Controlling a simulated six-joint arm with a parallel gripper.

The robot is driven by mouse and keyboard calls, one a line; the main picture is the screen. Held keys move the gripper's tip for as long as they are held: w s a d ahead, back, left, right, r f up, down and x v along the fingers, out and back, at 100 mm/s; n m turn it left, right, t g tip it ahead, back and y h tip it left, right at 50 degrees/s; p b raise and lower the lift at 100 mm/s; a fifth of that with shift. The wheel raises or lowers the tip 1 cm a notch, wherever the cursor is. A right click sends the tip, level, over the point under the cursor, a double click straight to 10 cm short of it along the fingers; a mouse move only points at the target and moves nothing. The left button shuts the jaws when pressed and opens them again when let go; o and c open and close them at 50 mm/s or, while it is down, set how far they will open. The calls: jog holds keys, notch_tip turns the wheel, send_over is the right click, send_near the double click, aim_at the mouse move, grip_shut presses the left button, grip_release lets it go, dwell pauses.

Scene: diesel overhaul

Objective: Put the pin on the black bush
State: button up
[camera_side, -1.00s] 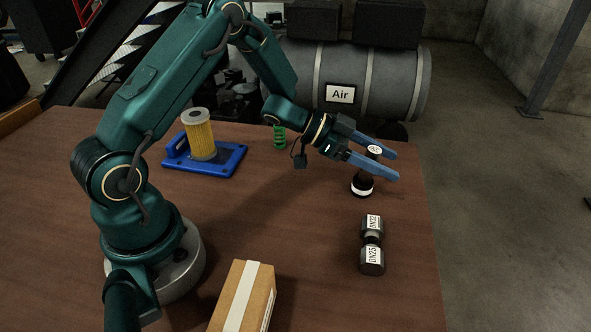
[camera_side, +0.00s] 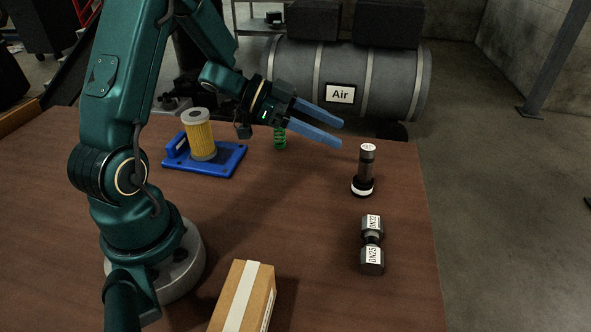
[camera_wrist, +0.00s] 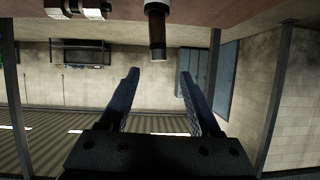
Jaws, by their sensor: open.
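The dark cylindrical pin (camera_side: 366,163) stands upright on the black bush (camera_side: 362,189) at the right of the table, with a pale label on its top end. The bush has a white band low down. In the wrist view, which is upside down, the pin (camera_wrist: 157,36) shows ahead, beyond the fingertips. My gripper (camera_side: 341,134) is open and empty, up and to the left of the pin in the side view. Its two blue fingers are clear of the pin. How the pin's lower end meets the bush is too small to tell.
A cardboard box (camera_side: 243,297) is at the front. The middle of the table is clear.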

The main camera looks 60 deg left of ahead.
jog(key=w+a+r+n+t+y, duration=0.2)
jog(key=w+a+r+t+y, duration=0.15)
jog(key=r+y, duration=0.25)
jog(key=s+a+r+n+g+y, duration=0.1)
jog(key=s+r+n+g+y, duration=0.1)
jog(key=s+r+n+y, duration=0.3)
jog(key=s+d+f+n+g+h, duration=0.1)
jog(key=s+d+f+g, duration=0.2)
jog(key=s+d, duration=0.2)
jog(key=s+d+f+g+h, duration=0.1)
jog(key=s+d+f+g, duration=0.2)
jog(key=s, duration=0.8)
jog(key=shift+s+d+n, duration=0.25)
jog(key=shift+d+n, duration=0.15)
jog(key=shift+d, duration=0.45)
